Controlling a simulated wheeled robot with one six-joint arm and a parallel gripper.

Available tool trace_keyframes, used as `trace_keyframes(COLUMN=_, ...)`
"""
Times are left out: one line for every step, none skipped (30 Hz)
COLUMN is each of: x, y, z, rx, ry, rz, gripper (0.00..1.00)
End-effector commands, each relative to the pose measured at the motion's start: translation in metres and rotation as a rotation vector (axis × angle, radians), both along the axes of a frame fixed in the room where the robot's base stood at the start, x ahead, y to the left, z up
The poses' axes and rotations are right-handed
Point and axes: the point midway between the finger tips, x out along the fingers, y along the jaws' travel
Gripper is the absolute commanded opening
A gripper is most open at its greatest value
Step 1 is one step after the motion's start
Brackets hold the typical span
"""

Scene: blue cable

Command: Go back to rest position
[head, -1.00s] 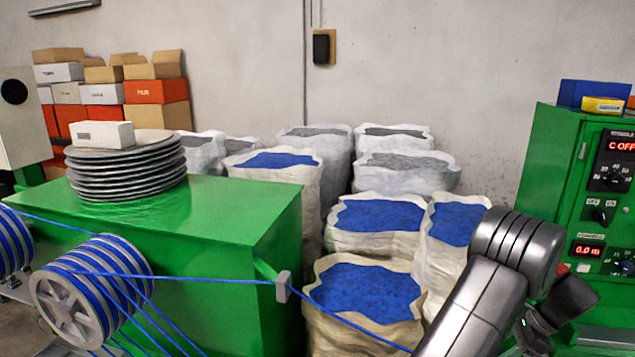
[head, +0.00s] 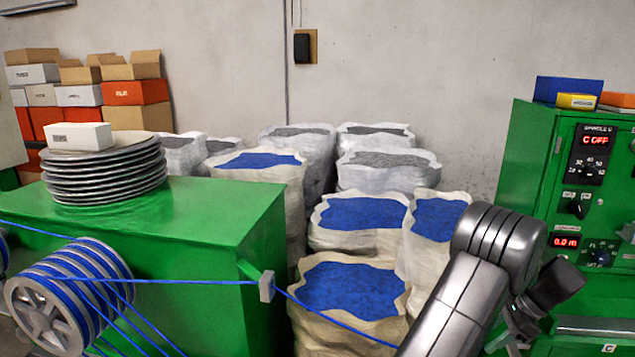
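My arm shows at the lower right of the head view, bent at a grey joint, in front of the green control cabinet (head: 520,165). My gripper (head: 512,338) is partly in view at the bottom, below the dark wrist. Its fingers are cut off or too small to tell open from shut. The blue cable (head: 330,318) runs from the spool (head: 75,290) at the lower left through a small grey guide (head: 267,287) on the green machine. It then passes down right behind my arm.
Sacks of blue granules (head: 352,290) and grey ones (head: 388,162) fill the middle floor. A stack of grey discs (head: 105,180) with a white box (head: 80,136) sits on the green machine (head: 200,215). Stacked boxes (head: 135,92) stand at the back left.

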Motion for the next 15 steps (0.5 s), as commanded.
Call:
trace_keyframes(x=0.002, y=0.007, z=-0.007, rx=0.004, ry=0.002, rz=0.002, gripper=0.40)
trace_keyframes(x=0.003, y=0.010, z=-0.012, rx=0.004, ry=0.002, rz=0.003, gripper=0.40)
trace_keyframes(x=0.003, y=0.014, z=-0.019, rx=0.004, ry=0.002, rz=0.003, gripper=0.40)
trace_keyframes(x=0.004, y=0.017, z=-0.024, rx=0.004, ry=0.002, rz=0.003, gripper=0.40)
trace_keyframes(x=0.005, y=0.021, z=-0.029, rx=0.005, ry=0.002, rz=0.003, gripper=0.40)
trace_keyframes(x=0.006, y=0.025, z=-0.036, rx=0.005, ry=0.003, rz=0.003, gripper=0.40)
trace_keyframes(x=0.007, y=0.028, z=-0.041, rx=0.005, ry=0.003, rz=0.003, gripper=0.40)
trace_keyframes(x=0.008, y=0.032, z=-0.046, rx=0.006, ry=0.003, rz=0.003, gripper=0.40)
trace_keyframes(x=0.009, y=0.036, z=-0.052, rx=0.005, ry=0.003, rz=0.004, gripper=0.40)
trace_keyframes(x=0.011, y=0.040, z=-0.053, rx=-0.009, ry=0.003, rz=0.005, gripper=0.40)
trace_keyframes(x=0.012, y=0.044, z=-0.053, rx=-0.023, ry=0.005, rz=0.005, gripper=0.40)
trace_keyframes(x=0.013, y=0.050, z=-0.053, rx=-0.040, ry=0.009, rz=0.006, gripper=0.40)
trace_keyframes(x=0.015, y=0.054, z=-0.053, rx=-0.051, ry=0.013, rz=0.007, gripper=0.40)
trace_keyframes(x=0.015, y=0.059, z=-0.054, rx=-0.063, ry=0.015, rz=0.005, gripper=0.40)
trace_keyframes(x=0.017, y=0.065, z=-0.054, rx=-0.080, ry=0.020, rz=0.007, gripper=0.40)
